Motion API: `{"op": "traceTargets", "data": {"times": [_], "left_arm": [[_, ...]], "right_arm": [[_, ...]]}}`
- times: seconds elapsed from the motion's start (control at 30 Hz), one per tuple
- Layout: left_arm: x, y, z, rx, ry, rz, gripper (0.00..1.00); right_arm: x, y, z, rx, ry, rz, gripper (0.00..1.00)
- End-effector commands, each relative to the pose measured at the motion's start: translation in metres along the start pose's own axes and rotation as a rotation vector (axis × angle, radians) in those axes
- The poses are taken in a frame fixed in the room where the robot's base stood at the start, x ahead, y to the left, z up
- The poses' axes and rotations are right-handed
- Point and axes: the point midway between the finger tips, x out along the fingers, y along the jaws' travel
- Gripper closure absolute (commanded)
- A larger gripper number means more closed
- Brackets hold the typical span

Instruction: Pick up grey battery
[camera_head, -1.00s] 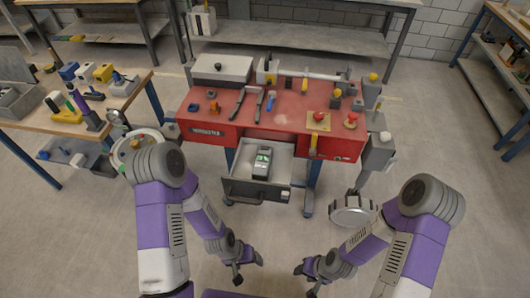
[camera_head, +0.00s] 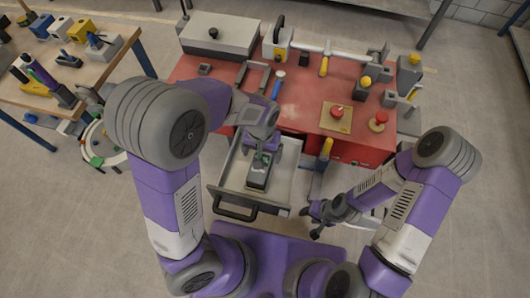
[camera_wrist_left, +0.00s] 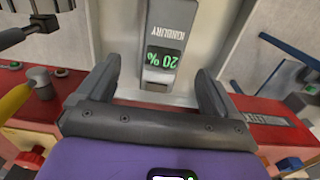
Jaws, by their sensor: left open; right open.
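The grey battery (camera_head: 260,171) lies in the open drawer (camera_head: 227,188) of the red workbench. In the left wrist view the battery (camera_wrist_left: 168,22) carries a green "20 %" display, upside down. My left gripper (camera_head: 262,152) is over the drawer at the bench end of the battery, its wrist partly covering that end. My right gripper (camera_head: 312,218) is open and empty, right of the drawer.
The red workbench (camera_head: 300,110) holds a grey box (camera_head: 219,35), a hammer (camera_head: 325,62), a red button on a yellow plate (camera_head: 336,116) and other tools. A wooden table (camera_head: 70,85) with several items stands at the left. The drawer walls surround the battery.

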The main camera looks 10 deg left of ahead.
Motion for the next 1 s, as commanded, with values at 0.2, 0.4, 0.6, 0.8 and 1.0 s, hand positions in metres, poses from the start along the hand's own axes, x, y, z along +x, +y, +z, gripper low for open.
{"op": "traceTargets", "data": {"times": [0.2, 0.4, 0.6, 0.8, 1.0], "left_arm": [[0.023, -0.001, 0.0, -0.001, -0.002, -0.002, 0.06], [0.041, -0.003, -0.001, -0.001, -0.001, -0.001, 0.06], [0.072, -0.006, -0.002, 0.0, -0.002, -0.002, 0.06], [0.076, -0.006, -0.002, 0.0, 0.0, 0.0, 0.06], [0.076, -0.006, -0.002, 0.0, 0.001, 0.0, 0.23]], "right_arm": [[0.011, 0.004, -0.001, 0.0, 0.0, 0.0, 0.54], [0.019, 0.007, -0.001, 0.0, 0.001, 0.0, 0.54], [0.034, 0.013, -0.002, 0.0, 0.001, 0.0, 0.54], [0.035, 0.013, -0.002, 0.0, 0.001, 0.0, 0.54], [0.035, 0.013, -0.002, 0.0, 0.001, 0.0, 0.54]]}}
